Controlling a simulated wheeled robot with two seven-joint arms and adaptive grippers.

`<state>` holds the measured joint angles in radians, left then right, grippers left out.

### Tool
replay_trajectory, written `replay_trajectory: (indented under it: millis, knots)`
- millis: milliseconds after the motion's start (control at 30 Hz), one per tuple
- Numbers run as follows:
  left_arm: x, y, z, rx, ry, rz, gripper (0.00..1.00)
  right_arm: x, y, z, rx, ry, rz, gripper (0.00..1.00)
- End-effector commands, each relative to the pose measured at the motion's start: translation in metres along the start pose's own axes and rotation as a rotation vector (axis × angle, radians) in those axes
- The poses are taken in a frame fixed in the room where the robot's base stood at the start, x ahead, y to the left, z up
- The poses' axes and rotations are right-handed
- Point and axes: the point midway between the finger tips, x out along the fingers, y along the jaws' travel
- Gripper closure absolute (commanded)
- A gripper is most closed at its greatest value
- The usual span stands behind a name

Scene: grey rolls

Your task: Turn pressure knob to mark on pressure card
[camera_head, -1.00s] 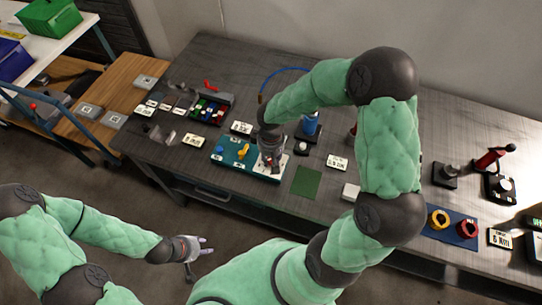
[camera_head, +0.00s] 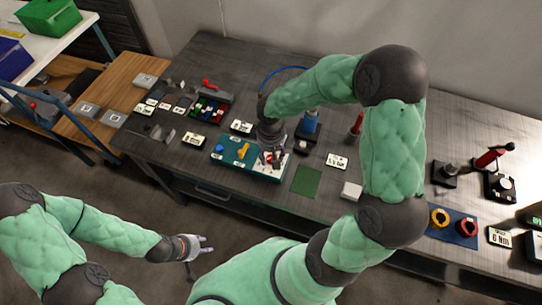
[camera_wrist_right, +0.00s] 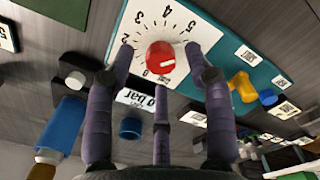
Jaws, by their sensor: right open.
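The red pressure knob (camera_wrist_right: 160,57) sits on a white dial (camera_wrist_right: 180,32) with printed numbers, on a teal panel (camera_head: 232,167). A pale mark shows near the knob's lower edge in the right wrist view; its exact reading is unclear. My right gripper (camera_wrist_right: 160,65) is open, its fingers spread around the knob without visibly closing on it. In the head view the right gripper (camera_head: 272,158) is over the panel's right end. A card reading "bar" (camera_wrist_right: 133,98) lies beyond the panel; a finger hides part of its number. My left gripper (camera_head: 203,245) is open and empty, off the table's front.
The panel also carries a yellow handle (camera_head: 243,151) and a blue knob (camera_head: 219,149). A blue cylinder (camera_head: 310,124) stands behind, close to my right gripper. A green square (camera_head: 306,181) and a white block (camera_head: 351,191) lie to the right.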

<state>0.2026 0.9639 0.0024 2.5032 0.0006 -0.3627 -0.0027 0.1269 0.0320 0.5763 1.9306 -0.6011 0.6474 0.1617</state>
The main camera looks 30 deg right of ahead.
Motion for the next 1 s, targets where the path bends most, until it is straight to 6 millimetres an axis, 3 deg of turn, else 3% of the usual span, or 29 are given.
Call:
replay_trajectory:
  millis: [300, 500, 1000]
  knots:
    - [0.000, 0.000, 0.000, 0.000, 0.000, 0.000, 0.60, -0.064, 0.000, -0.001, -0.001, 0.005, 0.001, 0.47]
    - [0.000, 0.000, 0.000, 0.000, 0.000, 0.000, 0.60, -0.090, 0.000, 0.000, -0.001, 0.002, 0.000, 0.47]
    - [0.000, 0.000, 0.000, 0.000, 0.000, 0.000, 0.60, -0.098, -0.001, 0.000, -0.001, 0.000, -0.001, 0.47]
